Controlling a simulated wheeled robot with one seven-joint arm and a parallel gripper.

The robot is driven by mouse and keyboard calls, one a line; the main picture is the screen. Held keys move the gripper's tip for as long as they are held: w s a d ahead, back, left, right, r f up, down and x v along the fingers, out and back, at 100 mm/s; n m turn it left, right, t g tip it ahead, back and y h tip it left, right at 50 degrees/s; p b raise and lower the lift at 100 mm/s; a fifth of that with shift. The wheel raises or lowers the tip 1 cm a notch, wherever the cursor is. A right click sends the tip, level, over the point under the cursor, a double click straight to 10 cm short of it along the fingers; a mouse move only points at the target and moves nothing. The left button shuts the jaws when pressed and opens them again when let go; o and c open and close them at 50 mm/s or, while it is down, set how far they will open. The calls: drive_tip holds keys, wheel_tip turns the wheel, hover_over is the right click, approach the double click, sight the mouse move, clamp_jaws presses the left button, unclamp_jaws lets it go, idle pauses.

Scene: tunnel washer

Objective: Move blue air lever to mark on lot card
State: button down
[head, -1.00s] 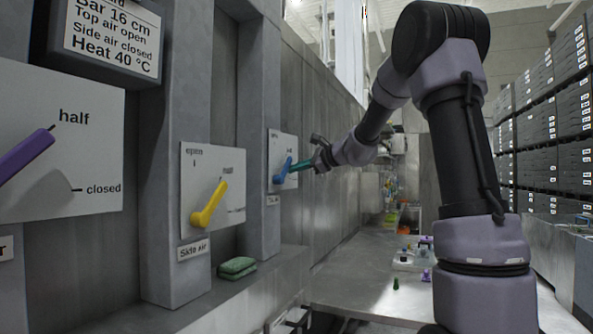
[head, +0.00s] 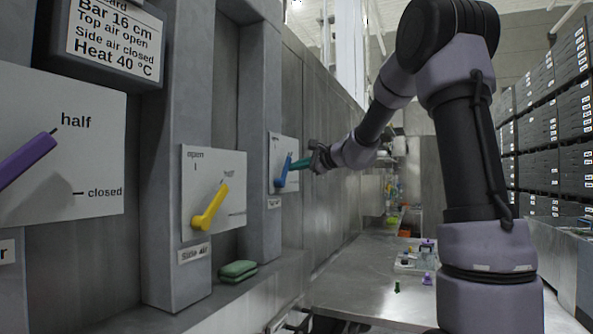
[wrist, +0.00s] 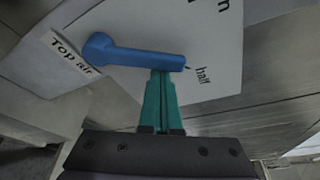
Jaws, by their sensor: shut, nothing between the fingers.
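The blue air lever (head: 283,173) is on the far white plate (head: 275,150), above a label that reads "Top air" in the wrist view (wrist: 70,52). In the wrist view the lever (wrist: 135,55) has its free end close to the "half" mark (wrist: 188,67). My gripper (head: 292,166) is shut and empty. Its green fingertips (wrist: 161,73) are at the lever's side near the free end and look to be touching it. The lot card (head: 114,38) at upper left reads "Top air open". The plate's "open" mark is not readable.
A yellow lever (head: 209,208) labelled "Side air" points near "half" on the middle plate. A purple lever (head: 25,160) is on the nearest plate. A green sponge (head: 238,269) lies on the ledge.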

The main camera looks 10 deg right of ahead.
drive_tip(key=n, duration=0.1)
drive_tip(key=s+a+r+n+t, duration=0.1)
drive_tip(key=shift+s+a+r+n, duration=0.1)
drive_tip(key=shift+s+r+n, duration=0.05)
drive_tip(key=shift+s+n, duration=0.2)
drive_tip(key=shift+s+a+r, duration=0.35)
drive_tip(key=shift+s+a, duration=0.1)
drive_tip(key=shift+s, duration=0.15)
idle(0.4)
